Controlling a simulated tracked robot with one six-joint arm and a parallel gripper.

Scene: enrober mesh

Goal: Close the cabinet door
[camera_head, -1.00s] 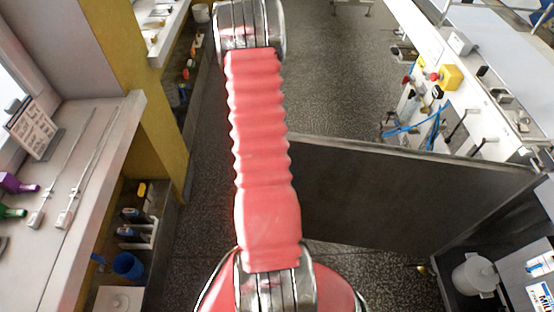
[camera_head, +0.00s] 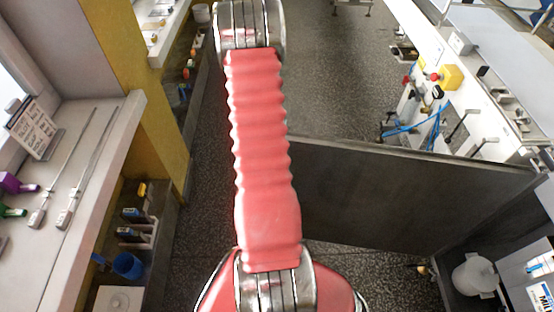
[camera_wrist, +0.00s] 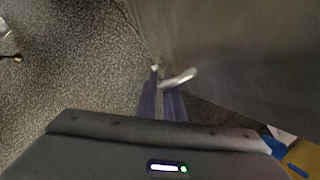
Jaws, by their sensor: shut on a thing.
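The cabinet door (camera_head: 400,195) is a dark grey panel. In the head view it stands open, swung out across the aisle from the right-hand counter, with its free end behind my red arm. In the wrist view its dark face (camera_wrist: 250,50) fills the upper right. My gripper (camera_wrist: 163,78) is shut on a pale bar handle (camera_wrist: 182,77) at the door. The arm hides the gripper in the head view. The opened cabinet's inside (camera_head: 500,235) shows at lower right.
A white pot (camera_head: 475,275) and a milk carton (camera_head: 541,297) stand at the lower right. A left counter (camera_head: 90,200) and yellow wall (camera_head: 150,120) border the aisle.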

